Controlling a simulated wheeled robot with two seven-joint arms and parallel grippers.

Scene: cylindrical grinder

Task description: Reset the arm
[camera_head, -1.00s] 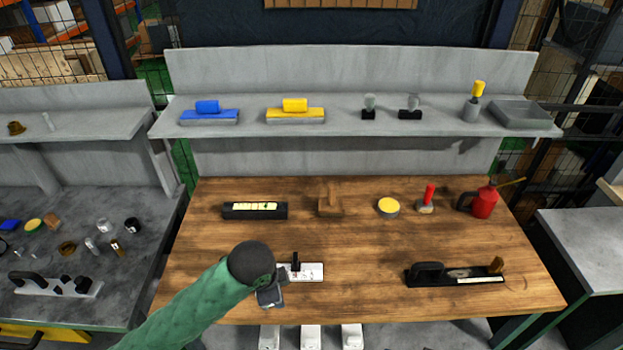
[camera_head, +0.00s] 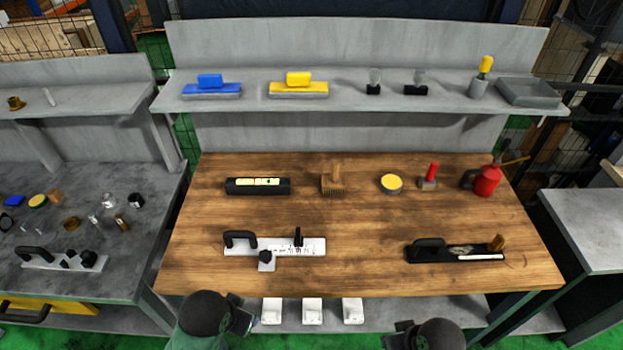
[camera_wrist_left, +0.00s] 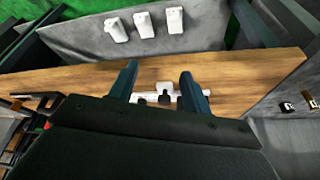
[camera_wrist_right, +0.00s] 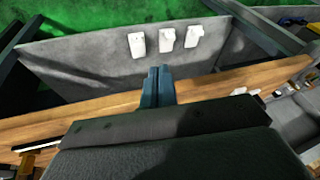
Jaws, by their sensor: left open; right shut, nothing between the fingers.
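My left gripper (camera_head: 240,318) is at the bottom of the head view, in front of the bench's near edge. In the left wrist view its two fingers (camera_wrist_left: 157,82) stand apart with nothing held between them. A white plate tool with black handles (camera_head: 290,247) lies on the wooden bench beyond it; it also shows past the fingers in the left wrist view (camera_wrist_left: 160,95). My right gripper is at the bottom right of the head view, partly cut off by the frame. In the right wrist view its fingers (camera_wrist_right: 158,72) are together and empty.
The wooden bench (camera_head: 350,220) holds a black handled tool (camera_head: 455,250), a black level (camera_head: 258,186), a yellow-topped tin (camera_head: 391,183) and a red oil can (camera_head: 487,180). A grey shelf (camera_head: 230,103) runs behind. White blocks (camera_head: 312,311) sit below the front edge. The bench middle is clear.

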